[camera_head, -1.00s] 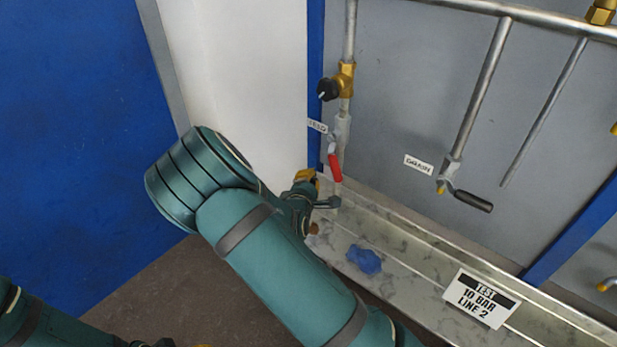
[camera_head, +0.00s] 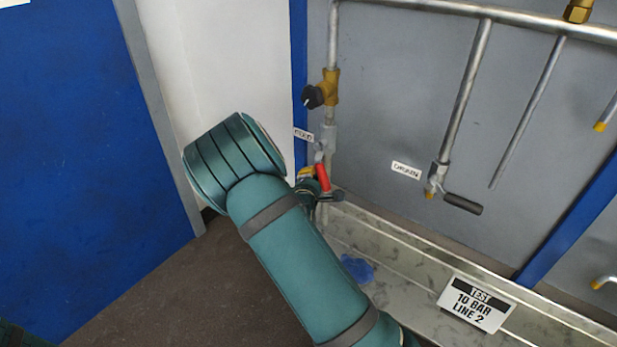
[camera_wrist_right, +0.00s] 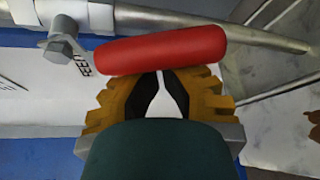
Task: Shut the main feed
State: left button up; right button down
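The feed valve, marked by a FEED label (camera_head: 303,134), sits low on the vertical pipe at the panel's left edge. Its red lever handle (camera_head: 323,177) hangs down, slightly tilted. My right gripper (camera_head: 310,182) is right beside this handle, partly hidden behind my arm and the handle. In the right wrist view the red handle (camera_wrist_right: 160,49) lies across the front of the gripper's fingertips (camera_wrist_right: 160,76). The fingertips are almost together, with nothing seen between them; any contact with the handle cannot be told. My left gripper is out of view.
A brass valve with a black knob (camera_head: 314,96) is above on the same pipe. A drain valve with a black handle (camera_head: 463,204) is to the right. Below is a metal tray (camera_head: 400,262) with a blue object (camera_head: 357,268) and a TEST sign (camera_head: 476,304).

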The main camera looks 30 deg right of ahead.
dwell(0.3)
jog(key=s+n+p, duration=0.1)
jog(key=p, duration=0.2)
jog(key=s+r+n+g+p, duration=0.1)
jog(key=p, duration=0.1)
jog(key=shift+d+p, duration=0.35)
jog(key=shift+p, duration=0.05)
jog(key=s+d+r+n+g+p, duration=0.2)
jog(key=s+r+n+g+p, duration=0.2)
jog(key=p, duration=0.6)
jog(key=shift+s+d+r+n+g+h+p, duration=0.15)
jog(key=shift+s+r+n+g+h+p, duration=0.2)
jog(key=shift+s+n+g, duration=0.55)
jog(key=shift+w+r, duration=0.2)
jog(key=shift+w, duration=0.1)
